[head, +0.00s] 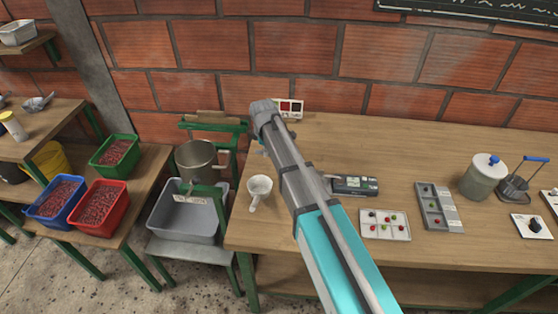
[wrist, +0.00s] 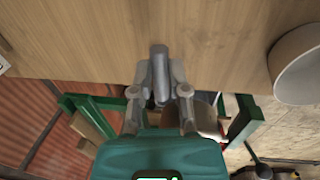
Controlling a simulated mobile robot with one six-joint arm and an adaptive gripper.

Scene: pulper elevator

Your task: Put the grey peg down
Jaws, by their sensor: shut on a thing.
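The grey peg (wrist: 158,62) shows in the wrist view as a short smooth cylinder. My gripper (wrist: 160,74) is shut on it, one finger on each side. The peg's far end lies over the wooden table top (wrist: 90,35) and its near end over the table's edge; I cannot tell whether it touches the wood. In the head view my arm reaches to the table's back left, and the fingers and peg are hidden behind it.
Beyond the left edge are a metal pot (head: 195,158) in a green frame and a grey tub (head: 185,222).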

